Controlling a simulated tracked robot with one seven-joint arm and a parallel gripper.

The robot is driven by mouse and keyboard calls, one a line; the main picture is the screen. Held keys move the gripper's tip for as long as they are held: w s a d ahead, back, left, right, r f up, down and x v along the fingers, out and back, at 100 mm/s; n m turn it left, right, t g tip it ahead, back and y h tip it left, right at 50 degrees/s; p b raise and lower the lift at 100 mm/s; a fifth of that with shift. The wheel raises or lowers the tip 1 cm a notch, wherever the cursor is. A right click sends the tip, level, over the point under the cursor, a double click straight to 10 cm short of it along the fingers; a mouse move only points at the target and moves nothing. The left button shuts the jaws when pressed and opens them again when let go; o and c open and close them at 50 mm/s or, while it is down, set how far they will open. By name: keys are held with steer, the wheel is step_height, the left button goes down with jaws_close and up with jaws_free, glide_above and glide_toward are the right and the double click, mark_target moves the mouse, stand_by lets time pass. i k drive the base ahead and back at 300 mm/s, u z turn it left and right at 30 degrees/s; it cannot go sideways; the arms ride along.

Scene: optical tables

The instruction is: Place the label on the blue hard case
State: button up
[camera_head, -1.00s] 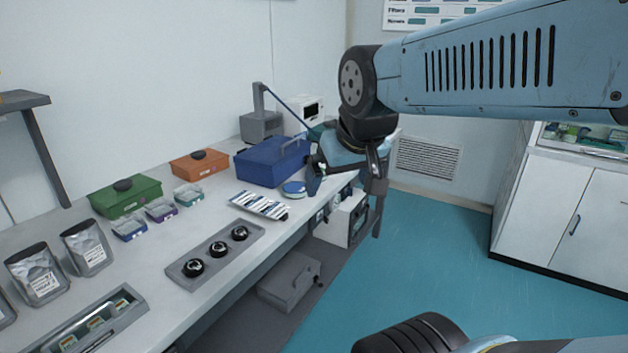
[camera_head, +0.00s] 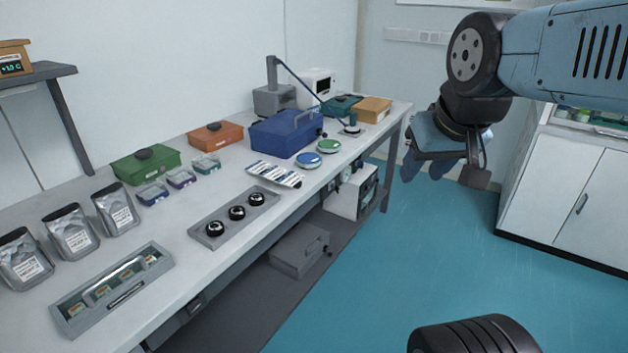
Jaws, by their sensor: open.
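The blue hard case (camera_head: 278,138), with a handle on its lid, stands shut toward the back of the long bench. A light tray of blue, white and dark strips (camera_head: 274,174) lies in front of it; whether one strip is the label is too small to tell. No label shows clearly on the case's visible sides. My gripper (camera_head: 440,172) is open over the floor, right of the bench and well apart from the case. I see nothing between its fingers, though part of it is hidden by its own body.
Blue (camera_head: 308,160) and green (camera_head: 329,146) round discs lie right of the case. A green box (camera_head: 146,166), an orange box (camera_head: 215,135) and a tan box (camera_head: 374,109) stand on the bench. A grey tray (camera_head: 234,214) holds black round parts. Open floor (camera_head: 400,260) lies right.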

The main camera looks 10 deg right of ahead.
mark_target(273, 123)
steer(key=z, duration=0.6)
steer(key=k, duration=0.85)
steer(key=z, duration=0.7)
steer(key=i, duration=1.05)
steer(key=u, duration=1.05)
steer(key=i, duration=1.1)
steer(key=u, duration=0.6)
steer(key=k, duration=0.75)
steer(key=u, duration=0.2)
steer(key=i, duration=0.5)
